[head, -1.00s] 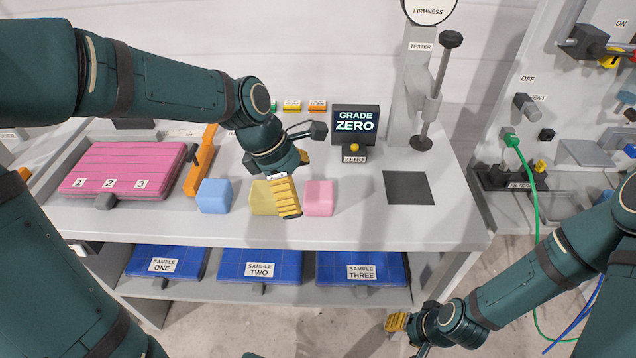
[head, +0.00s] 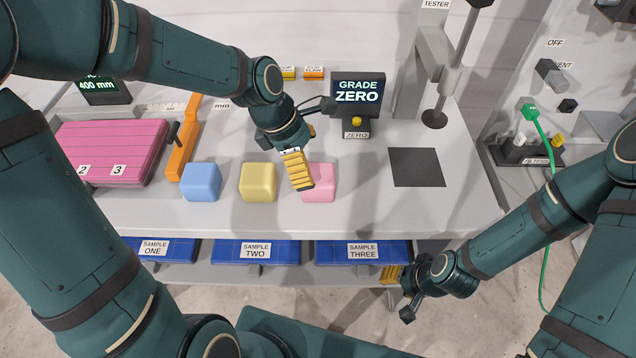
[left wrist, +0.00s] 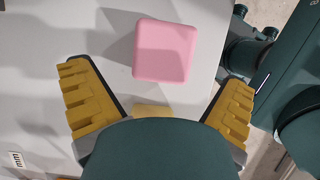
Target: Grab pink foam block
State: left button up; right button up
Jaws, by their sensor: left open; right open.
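The pink foam block (head: 322,183) sits on the grey bench, rightmost of three foam blocks. My left gripper (head: 298,180) is in front of its left part in the head view and hides some of it. In the left wrist view, the pink block (left wrist: 165,50) lies beyond the two yellow fingers of my left gripper (left wrist: 158,100), which are spread wide with nothing between them. My right gripper (head: 392,274) is low beside the bench's front edge, away from the block, and holds nothing that I can see.
A yellow block (head: 257,182) and a blue block (head: 201,182) stand to the left. Behind are the GRADE ZERO display (head: 358,88) and the firmness tester (head: 434,118). A dark square pad (head: 416,167) lies to the right.

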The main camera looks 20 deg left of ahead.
aim_at(315, 179)
pick_arm(q)
jog(key=shift+s+a+b+x, duration=0.15)
jog(key=shift+b+x, duration=0.3)
jog(key=shift+x, duration=1)
jog(key=shift+s+a+b+x, duration=0.15)
jog(key=shift+b+x, duration=0.3)
jog(key=shift+x, duration=1.05)
jog(key=shift+f, duration=0.15)
jog(key=shift+c, duration=0.3)
jog(key=c, duration=0.4)
